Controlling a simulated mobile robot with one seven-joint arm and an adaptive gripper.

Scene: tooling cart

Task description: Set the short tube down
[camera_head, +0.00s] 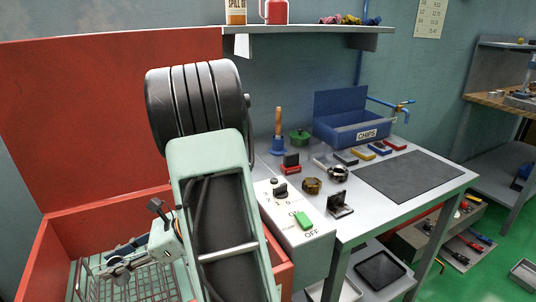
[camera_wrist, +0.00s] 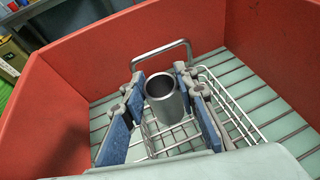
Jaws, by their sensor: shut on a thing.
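The short tube (camera_wrist: 168,108) is a grey metal cylinder, upright, with its open top facing the camera in the wrist view. My gripper (camera_wrist: 164,94) is shut on it, with blue-padded fingers at its left and right. The tube is over or inside a wire basket (camera_wrist: 237,117); I cannot tell whether its lower end touches the basket floor. In the head view my gripper (camera_head: 122,264) is low at the left, above the basket (camera_head: 88,285). The tube is hard to make out there.
Red walls (camera_wrist: 95,55) enclose the basket and a pale slatted floor (camera_wrist: 283,125). A control box (camera_head: 295,222) stands to the right. Beyond it, a bench (camera_head: 365,222) holds a blue CHIPS bin (camera_head: 352,132), small blocks and a dark mat (camera_head: 408,177).

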